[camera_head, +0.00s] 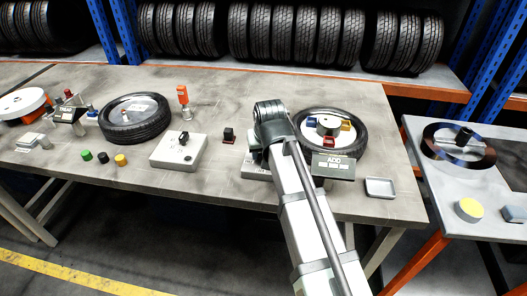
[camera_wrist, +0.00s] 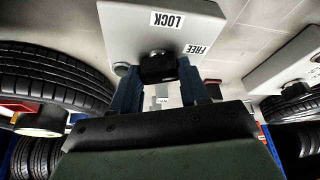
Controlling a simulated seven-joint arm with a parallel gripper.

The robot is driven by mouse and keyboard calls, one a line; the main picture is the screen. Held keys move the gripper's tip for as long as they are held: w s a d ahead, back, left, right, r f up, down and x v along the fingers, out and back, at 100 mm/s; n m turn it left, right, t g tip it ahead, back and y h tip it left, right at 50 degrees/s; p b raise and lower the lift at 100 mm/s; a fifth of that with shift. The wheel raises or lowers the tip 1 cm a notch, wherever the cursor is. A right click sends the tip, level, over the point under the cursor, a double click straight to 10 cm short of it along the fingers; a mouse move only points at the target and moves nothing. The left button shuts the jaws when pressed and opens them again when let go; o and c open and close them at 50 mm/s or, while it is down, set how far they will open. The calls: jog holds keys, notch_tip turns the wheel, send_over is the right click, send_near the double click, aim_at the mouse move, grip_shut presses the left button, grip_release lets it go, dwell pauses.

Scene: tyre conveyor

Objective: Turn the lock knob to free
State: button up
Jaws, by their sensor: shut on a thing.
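The lock knob (camera_wrist: 158,68) is a dark block on a pale grey box (camera_wrist: 125,25). The box carries a LOCK label (camera_wrist: 168,20) and a FREE label (camera_wrist: 197,49), both upside down in the wrist view. My gripper (camera_wrist: 158,78) has its two blue fingers on either side of the knob and is shut on it. Which label the knob points to cannot be told. In the head view the same box (camera_head: 252,168) is mostly hidden behind my arm, and the knob and fingertips are hidden.
A tyre (camera_head: 355,125) with coloured blocks and an ADD sign (camera_head: 333,165) stand right of my arm. Another grey box (camera_head: 178,152) with a black knob and a second tyre (camera_head: 135,120) are to the left. A small tray (camera_head: 380,187) lies near the right table edge.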

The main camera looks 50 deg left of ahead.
dwell(0.4)
jog(key=o, duration=1.1)
jog(key=shift+c, duration=0.2)
jog(key=v, duration=1.3)
jog(key=shift+d+r, duration=0.2)
jog(key=shift+r, duration=0.15)
jog(key=shift+s, duration=0.1)
